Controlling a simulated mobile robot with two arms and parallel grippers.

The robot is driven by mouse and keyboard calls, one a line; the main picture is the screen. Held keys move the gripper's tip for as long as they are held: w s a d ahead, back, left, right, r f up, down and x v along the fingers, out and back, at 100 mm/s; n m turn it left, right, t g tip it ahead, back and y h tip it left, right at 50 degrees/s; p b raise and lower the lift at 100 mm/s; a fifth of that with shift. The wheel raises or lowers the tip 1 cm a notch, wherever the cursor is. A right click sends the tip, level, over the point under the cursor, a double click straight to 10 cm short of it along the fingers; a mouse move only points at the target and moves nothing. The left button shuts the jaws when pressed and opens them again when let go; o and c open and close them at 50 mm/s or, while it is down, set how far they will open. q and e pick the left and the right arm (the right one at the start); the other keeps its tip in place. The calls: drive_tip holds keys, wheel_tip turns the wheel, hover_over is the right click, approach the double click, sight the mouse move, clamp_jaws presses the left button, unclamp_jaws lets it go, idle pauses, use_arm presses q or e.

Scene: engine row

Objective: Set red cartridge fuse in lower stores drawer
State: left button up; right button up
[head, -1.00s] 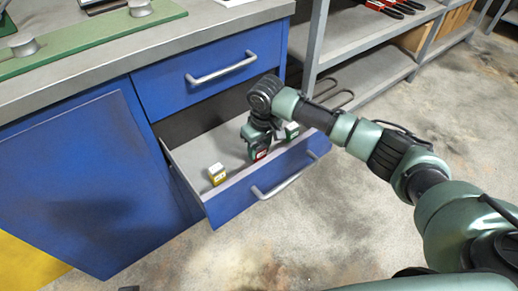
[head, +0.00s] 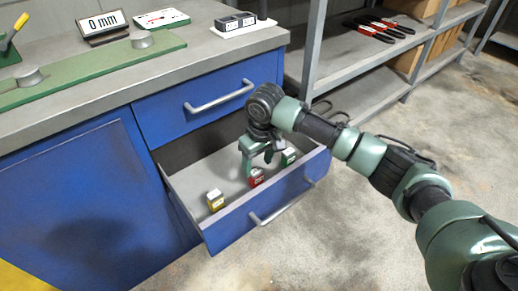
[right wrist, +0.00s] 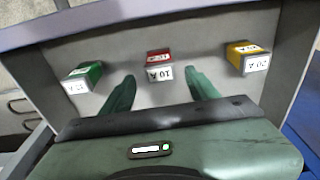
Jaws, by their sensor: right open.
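The red cartridge fuse (head: 256,177) rests on the floor of the open lower drawer (head: 228,221), between a yellow fuse (head: 215,200) and a green fuse (head: 289,157). My right gripper (head: 258,164) is over the drawer, pointing down, open and empty. In the right wrist view the red fuse (right wrist: 159,65) lies ahead of and between the two spread fingers (right wrist: 160,95), apart from both. The green fuse (right wrist: 82,78) is at the left there and the yellow fuse (right wrist: 247,57) at the right. My left gripper is not in view.
The closed upper drawer (head: 215,92) is above, under the grey worktop (head: 110,85). A metal shelf rack (head: 345,60) stands to the right. The floor in front is clear.

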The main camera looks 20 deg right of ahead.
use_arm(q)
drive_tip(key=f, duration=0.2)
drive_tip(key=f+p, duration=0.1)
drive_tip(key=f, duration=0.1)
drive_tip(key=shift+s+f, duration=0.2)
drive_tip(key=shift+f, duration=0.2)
use_arm(e)
drive_tip(key=r, duration=0.5)
drive_tip(key=shift+s+d+r, duration=0.1)
drive_tip(key=shift+s+r, duration=0.2)
drive_tip(key=shift+r, duration=0.05)
